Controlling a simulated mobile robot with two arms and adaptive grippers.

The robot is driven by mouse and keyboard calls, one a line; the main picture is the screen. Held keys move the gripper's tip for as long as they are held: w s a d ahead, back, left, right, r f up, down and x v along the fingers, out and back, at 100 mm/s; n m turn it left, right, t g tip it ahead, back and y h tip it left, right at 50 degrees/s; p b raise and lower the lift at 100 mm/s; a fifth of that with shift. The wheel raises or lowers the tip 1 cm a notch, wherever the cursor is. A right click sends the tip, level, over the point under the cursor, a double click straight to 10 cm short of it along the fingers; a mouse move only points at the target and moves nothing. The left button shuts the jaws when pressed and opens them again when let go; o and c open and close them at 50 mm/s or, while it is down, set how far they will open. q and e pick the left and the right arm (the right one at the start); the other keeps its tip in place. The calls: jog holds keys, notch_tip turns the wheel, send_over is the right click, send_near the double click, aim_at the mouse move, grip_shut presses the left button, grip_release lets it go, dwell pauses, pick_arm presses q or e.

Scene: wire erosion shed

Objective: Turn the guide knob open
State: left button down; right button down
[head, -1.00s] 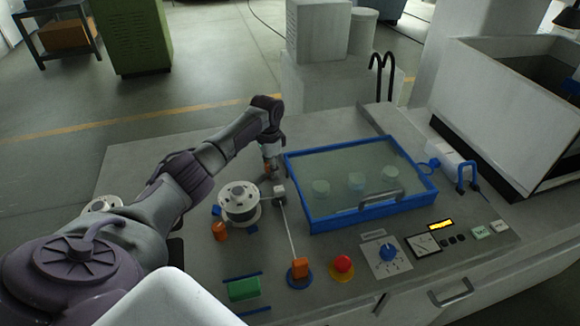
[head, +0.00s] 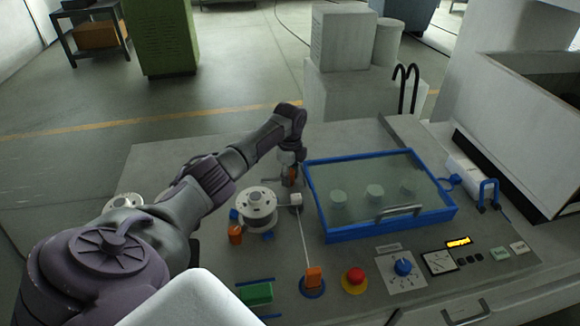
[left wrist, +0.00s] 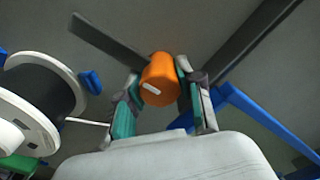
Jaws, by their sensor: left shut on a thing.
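The guide knob is an orange cylinder with a white mark on its end (left wrist: 160,80), seen in the left wrist view. My left gripper (left wrist: 163,97) is shut on it, with a teal-padded finger on either side. In the head view the left gripper (head: 291,178) points down at the bench between the white wire spool (head: 257,203) and the blue-framed tank (head: 312,190); a bit of orange shows at its fingers. The spool also shows at the left of the wrist view (left wrist: 40,100). My right gripper is not in view.
Another orange knob (head: 235,234) stands by the spool. A wire runs to an orange block (head: 313,277) on a blue disc. A red button (head: 355,276), blue dial (head: 403,267) and green block (head: 257,293) line the front. Clear bench lies behind the arm.

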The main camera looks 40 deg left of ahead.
pick_arm(q)
jog(key=shift+a+m, duration=0.15)
jog(key=shift+m, duration=0.35)
jog(key=shift+a+r, duration=0.15)
jog(key=c, duration=0.9)
grip_release()
jog(key=shift+o, duration=0.7)
jog(key=shift+a, duration=0.15)
jog(key=shift+r, duration=0.3)
notch_tip(320, 180, up, 11)
